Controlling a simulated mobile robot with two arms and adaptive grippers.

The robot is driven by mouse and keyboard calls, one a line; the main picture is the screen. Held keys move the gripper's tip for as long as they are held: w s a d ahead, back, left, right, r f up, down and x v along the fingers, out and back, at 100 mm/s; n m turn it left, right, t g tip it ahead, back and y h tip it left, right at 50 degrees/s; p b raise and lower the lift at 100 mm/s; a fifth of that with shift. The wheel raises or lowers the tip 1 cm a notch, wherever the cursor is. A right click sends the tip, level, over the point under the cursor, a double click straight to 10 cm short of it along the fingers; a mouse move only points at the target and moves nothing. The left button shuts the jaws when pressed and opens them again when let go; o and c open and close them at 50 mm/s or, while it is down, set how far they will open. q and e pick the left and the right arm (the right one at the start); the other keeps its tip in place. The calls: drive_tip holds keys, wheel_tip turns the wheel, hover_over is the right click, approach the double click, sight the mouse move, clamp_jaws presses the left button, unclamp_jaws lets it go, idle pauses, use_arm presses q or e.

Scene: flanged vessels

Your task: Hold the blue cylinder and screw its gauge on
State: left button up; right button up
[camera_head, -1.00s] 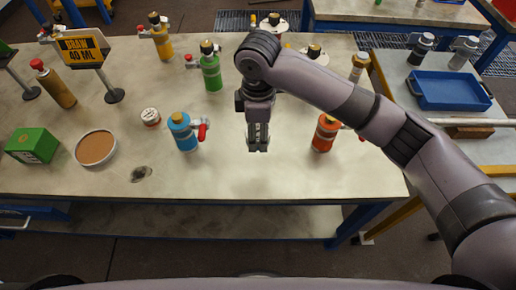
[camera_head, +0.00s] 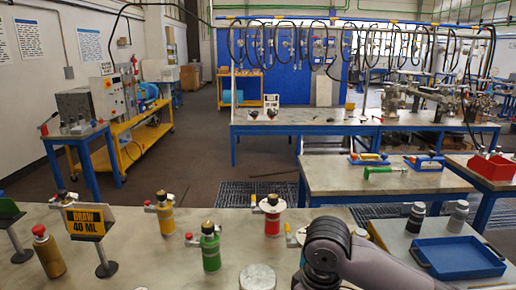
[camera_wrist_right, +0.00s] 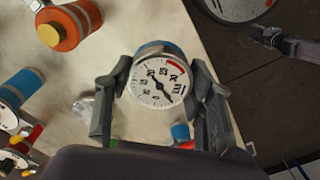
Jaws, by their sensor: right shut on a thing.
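In the right wrist view, my right gripper (camera_wrist_right: 160,100) is shut on a round gauge (camera_wrist_right: 158,82). The gauge has a white dial with a red sector and a blue rim, and its face is toward the camera. The blue cylinder (camera_wrist_right: 22,88) lies at the left edge of that view, partly cut off and apart from the gripper. A white flange and a red handle show beside it. The head view shows neither the blue cylinder nor my right fingertips. My left gripper is in neither view.
An orange vessel (camera_wrist_right: 70,22) shows in the wrist view. In the head view, a green vessel (camera_head: 210,248), a yellow vessel (camera_head: 164,213) and a red flanged vessel (camera_head: 271,214) stand on the table. A sign (camera_head: 86,220) is at left, a blue tray (camera_head: 460,257) at right.

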drive_tip(key=s+d+m, duration=0.6)
drive_tip(key=d+m, duration=0.3)
drive_tip(key=shift+s+f, duration=0.25)
drive_tip(key=shift+s, duration=0.15)
